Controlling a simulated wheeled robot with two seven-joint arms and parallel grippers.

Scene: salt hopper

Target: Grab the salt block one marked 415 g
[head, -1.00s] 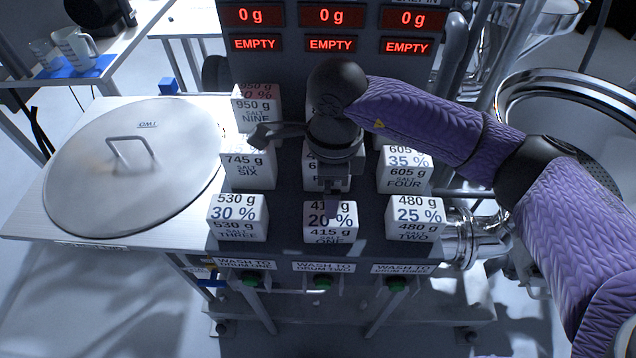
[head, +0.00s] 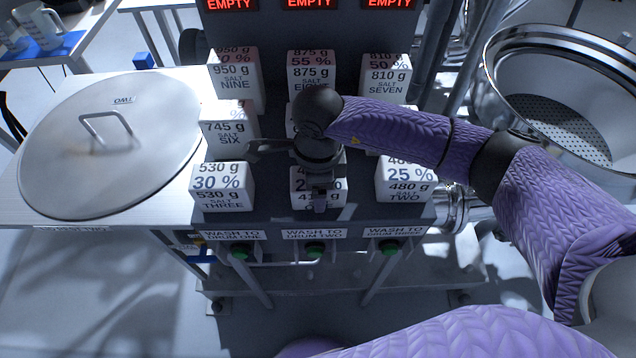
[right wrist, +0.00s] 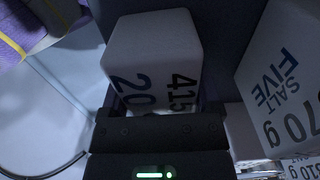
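Salt block one (head: 302,186), a white block marked 415 g and 20 %, sits at the middle of the front row. My right gripper (head: 319,205) points down over it, its tip overlapping the block's front and hiding part of the label. In the right wrist view block one (right wrist: 152,60) stands directly ahead of the dark gripper body, with "20" and "415" readable sideways. The fingers are too dark to tell whether they are apart or touching the block. My left gripper is not in view.
Block three (head: 221,188) stands left of block one and block two (head: 405,182) right, with further blocks behind. Block five (right wrist: 285,85) is close in the wrist view. A round lid (head: 110,150) lies on the left table; a steel drum (head: 570,110) is at right.

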